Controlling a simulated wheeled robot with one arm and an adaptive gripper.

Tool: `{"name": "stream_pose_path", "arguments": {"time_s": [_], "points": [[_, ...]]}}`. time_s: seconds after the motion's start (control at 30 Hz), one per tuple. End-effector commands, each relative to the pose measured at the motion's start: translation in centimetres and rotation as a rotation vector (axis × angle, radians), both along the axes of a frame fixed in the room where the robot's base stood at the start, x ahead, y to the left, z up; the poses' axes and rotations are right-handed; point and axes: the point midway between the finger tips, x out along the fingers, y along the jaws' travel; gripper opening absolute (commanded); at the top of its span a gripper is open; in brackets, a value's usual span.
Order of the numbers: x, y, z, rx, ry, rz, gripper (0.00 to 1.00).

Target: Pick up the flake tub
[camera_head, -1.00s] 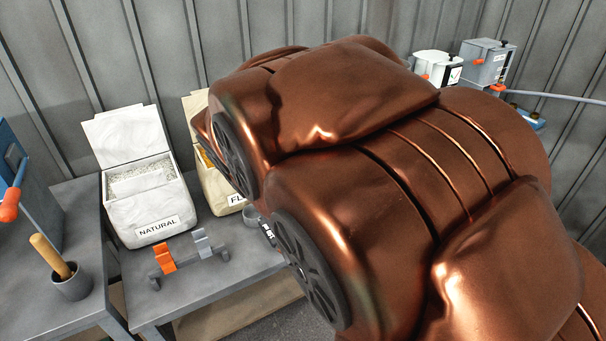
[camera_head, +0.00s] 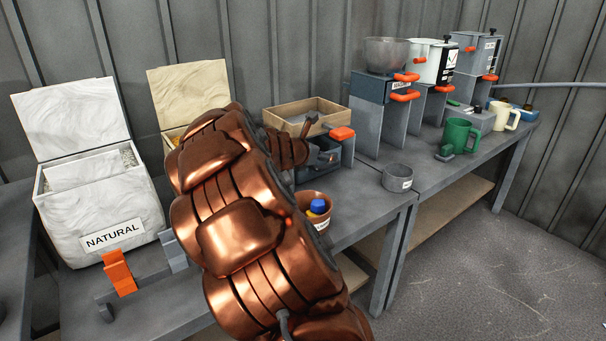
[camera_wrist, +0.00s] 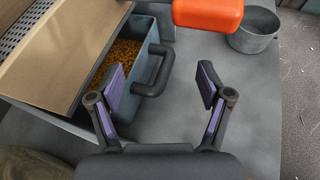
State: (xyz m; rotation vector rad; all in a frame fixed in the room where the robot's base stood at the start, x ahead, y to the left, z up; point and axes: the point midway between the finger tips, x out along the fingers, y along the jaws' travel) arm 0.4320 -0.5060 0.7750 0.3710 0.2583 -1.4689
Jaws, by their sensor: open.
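The flake tub (camera_wrist: 151,45) looks like the blue-grey tub of orange-brown flakes in the wrist view, partly under a wooden-edged sieve box (camera_wrist: 70,45). Its dark loop handle (camera_wrist: 157,78) sticks out to the right. My gripper (camera_wrist: 160,78) is open, with a purple-padded finger on either side of the handle in the picture; nothing is gripped. Whether a finger touches the tub cannot be told. In the head view my gripper (camera_head: 325,156) is small beside the sieve stand, and my arm hides part of the bench there.
An orange grip (camera_wrist: 207,14) juts out above, close to the fingers. A grey pot (camera_wrist: 252,38) stands at right. In the head view a brown pot with a blue-topped item (camera_head: 318,208), a white NATURAL bin (camera_head: 105,210) and an orange clip (camera_head: 118,272) are near my arm.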

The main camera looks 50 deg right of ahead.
Motion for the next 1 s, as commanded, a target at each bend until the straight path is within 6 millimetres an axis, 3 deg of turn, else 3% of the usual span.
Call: {"name": "stream_pose_path", "arguments": {"time_s": [0.03,0.1,0.67,1.0], "points": [[0.2,-0.6,-1.3,-0.007,0.033,0.020,0.78],[0.5,-1.1,-1.8,-0.014,0.065,0.041,0.78],[1.2,-4.5,-3.4,-0.016,0.086,0.058,0.78],[1.7,-7.9,-4.9,-0.016,0.085,0.060,0.78]]}}
